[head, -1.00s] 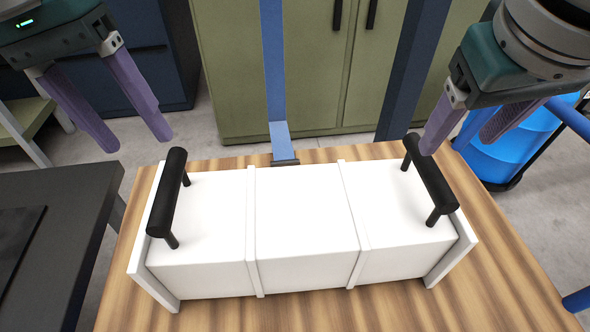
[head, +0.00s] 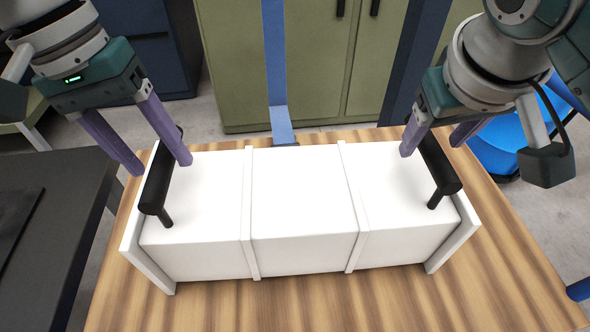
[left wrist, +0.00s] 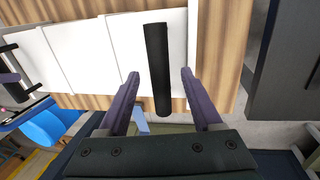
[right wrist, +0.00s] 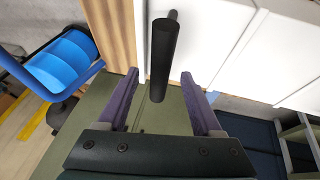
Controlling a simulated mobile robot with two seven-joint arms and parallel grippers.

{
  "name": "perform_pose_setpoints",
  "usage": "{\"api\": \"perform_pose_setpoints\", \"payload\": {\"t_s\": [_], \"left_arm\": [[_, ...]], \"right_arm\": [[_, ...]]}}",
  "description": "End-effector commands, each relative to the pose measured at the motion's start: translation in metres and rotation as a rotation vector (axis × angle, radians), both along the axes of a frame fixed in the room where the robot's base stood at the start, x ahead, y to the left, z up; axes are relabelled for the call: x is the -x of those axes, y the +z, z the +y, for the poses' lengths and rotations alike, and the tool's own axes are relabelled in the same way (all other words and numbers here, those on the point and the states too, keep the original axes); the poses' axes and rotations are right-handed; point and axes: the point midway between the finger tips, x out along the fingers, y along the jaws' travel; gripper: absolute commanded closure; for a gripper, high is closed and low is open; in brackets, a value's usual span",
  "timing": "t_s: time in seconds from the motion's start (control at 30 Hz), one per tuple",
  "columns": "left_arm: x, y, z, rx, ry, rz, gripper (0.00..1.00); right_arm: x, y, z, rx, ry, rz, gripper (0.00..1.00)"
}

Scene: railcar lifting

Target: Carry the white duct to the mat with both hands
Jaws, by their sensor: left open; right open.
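The white duct (head: 300,205) lies on the wooden table, with a black bar handle at each end. My left gripper (head: 162,168) is open, its purple fingers on either side of the left handle (head: 155,185). In the left wrist view the left handle (left wrist: 157,65) stands between the open fingers (left wrist: 160,75). My right gripper (head: 432,145) is open at the far part of the right handle (head: 438,165). In the right wrist view that handle (right wrist: 163,60) shows between the open fingers (right wrist: 160,80). No contact with the handles is clear. The mat cannot be made out with certainty.
The wooden table (head: 330,300) has bare room in front of the duct. A dark table (head: 60,190) with a flat black panel (head: 18,225) stands at the left. Green cabinets (head: 230,60) and a blue post (head: 275,60) are behind. A blue barrel (head: 505,140) stands at the right.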

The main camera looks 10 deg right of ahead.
Motion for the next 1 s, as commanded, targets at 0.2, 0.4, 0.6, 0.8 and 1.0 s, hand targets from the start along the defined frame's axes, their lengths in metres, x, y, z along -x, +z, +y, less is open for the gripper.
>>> {"api": "perform_pose_setpoints", "payload": {"t_s": [0.2, 0.4, 0.6, 0.8, 1.0], "left_arm": [[0.000, -0.023, -0.005, 0.001, 0.001, 0.001, 0.34], [0.000, -0.028, -0.006, 0.000, -0.001, -0.001, 0.34], [0.000, -0.028, -0.006, 0.000, 0.000, -0.001, 0.36], [0.000, -0.028, -0.005, 0.000, 0.000, -0.001, 0.59], [0.000, -0.028, -0.005, 0.000, 0.000, -0.001, 0.81]], "right_arm": [[-0.009, -0.021, -0.005, 0.001, -0.001, 0.000, 0.33], [-0.011, -0.026, -0.006, 0.000, -0.001, -0.001, 0.33], [-0.011, -0.026, -0.006, 0.000, -0.001, -0.001, 0.35], [-0.011, -0.026, -0.006, 0.000, -0.001, -0.001, 0.58], [-0.011, -0.026, -0.006, 0.000, -0.001, -0.001, 0.80]]}}
